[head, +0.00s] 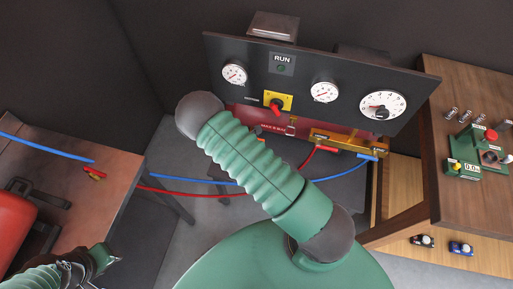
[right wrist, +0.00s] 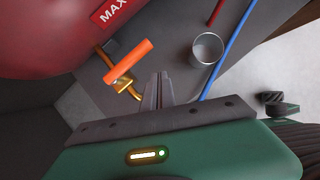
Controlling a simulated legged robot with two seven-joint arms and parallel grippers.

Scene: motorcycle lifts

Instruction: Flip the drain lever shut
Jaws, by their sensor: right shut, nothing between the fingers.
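In the right wrist view the orange drain lever (right wrist: 128,62) sits on a brass valve and pipe (right wrist: 124,86) under the red tank (right wrist: 50,30). The lever slants across the line of the pipe in the picture. My right gripper (right wrist: 160,78) is shut and empty, its fingertips just right of the valve; whether they touch it I cannot tell.
A metal cup (right wrist: 207,48) stands right of the lever, near a blue hose (right wrist: 229,50) and a red one. A dark gauge panel (head: 300,82) is above the tank. A wooden bench (head: 455,195) is at the right and a table (head: 85,165) at the left.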

